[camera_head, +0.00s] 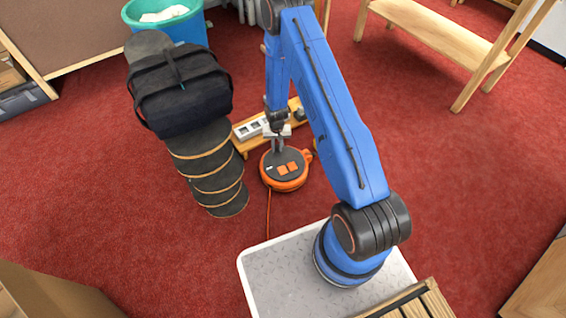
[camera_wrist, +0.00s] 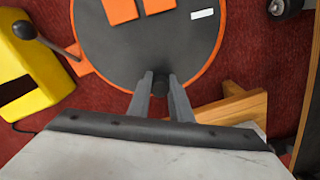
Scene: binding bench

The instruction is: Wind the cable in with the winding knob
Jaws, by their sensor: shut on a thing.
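The cable reel (camera_head: 286,180) is a round dark disc with an orange rim and orange patches, lying on the red carpet in front of my base. It fills the top of the wrist view (camera_wrist: 150,45). Its orange cable (camera_head: 268,215) runs across the carpet towards my base. The winding knob (camera_wrist: 161,82) is a small dark stub near the reel's edge. My gripper (camera_wrist: 161,88) is shut on it, one grey finger on each side. In the head view my gripper (camera_head: 278,148) reaches down onto the reel's far side.
A wooden board with white sockets (camera_head: 249,129) lies just behind the reel. A yellow object (camera_wrist: 30,72) stands close beside it. A teal bin (camera_head: 190,28) stands behind.

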